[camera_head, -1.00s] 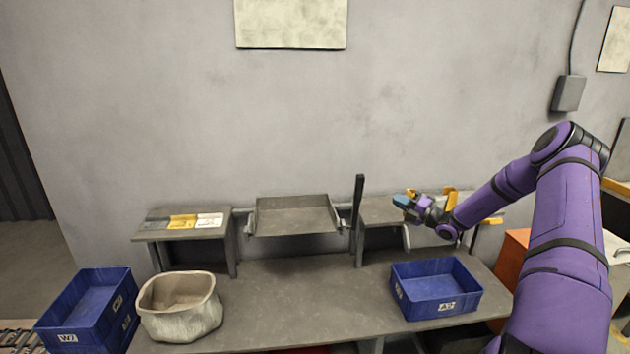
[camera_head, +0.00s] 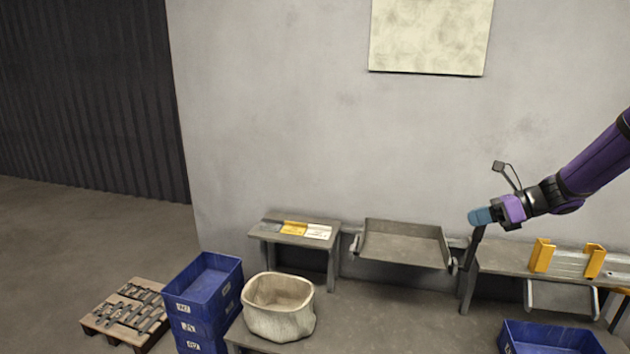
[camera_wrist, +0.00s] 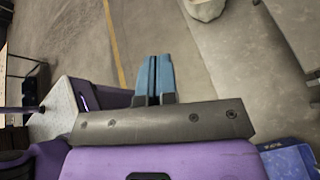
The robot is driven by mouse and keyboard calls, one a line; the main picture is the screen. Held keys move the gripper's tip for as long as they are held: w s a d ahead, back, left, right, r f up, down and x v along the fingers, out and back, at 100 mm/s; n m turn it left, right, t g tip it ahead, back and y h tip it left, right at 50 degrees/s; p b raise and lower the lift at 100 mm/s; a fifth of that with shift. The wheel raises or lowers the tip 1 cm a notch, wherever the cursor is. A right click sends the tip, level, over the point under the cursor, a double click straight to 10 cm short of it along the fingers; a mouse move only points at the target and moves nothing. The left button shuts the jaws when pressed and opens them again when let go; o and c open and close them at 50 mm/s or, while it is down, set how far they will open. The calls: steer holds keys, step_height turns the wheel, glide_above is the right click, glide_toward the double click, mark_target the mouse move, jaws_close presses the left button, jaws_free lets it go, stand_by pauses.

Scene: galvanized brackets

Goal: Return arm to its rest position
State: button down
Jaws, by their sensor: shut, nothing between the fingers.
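My gripper (camera_head: 482,216) is at the end of my purple arm, on the right side of the head view. It is raised in front of the wall, near the upright black lever beside the grey tray. In the wrist view its blue fingers (camera_wrist: 154,82) are together with nothing between them. The wrist view looks down past the fingers to open floor with a yellow line.
A beige bin (camera_head: 279,318) and stacked blue crates (camera_head: 203,282) stand at left. Another blue crate (camera_head: 548,338) is lower right. A pallet of metal parts (camera_head: 132,310) lies on the floor.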

steer(key=s+a+r+n+g+h, duration=0.1)
steer(key=s+a+r+n+h, duration=0.2)
steer(key=s+a+r+n, duration=0.4)
steer(key=s+a+r+n+g+h, duration=0.25)
steer(key=s+n, duration=0.35)
steer(key=s, duration=0.3)
steer(key=s+r+n+t+h, duration=0.2)
steer(key=s+n, duration=0.4)
steer(key=s, duration=0.3)
steer(key=s+d+r+n+t+h, duration=0.1)
steer(key=s+n+h, duration=0.3)
steer(key=s, duration=0.6)
steer(key=shift+d+r+n+t, duration=0.15)
steer(key=shift+r+n+t, duration=0.55)
steer(key=shift+n, duration=0.5)
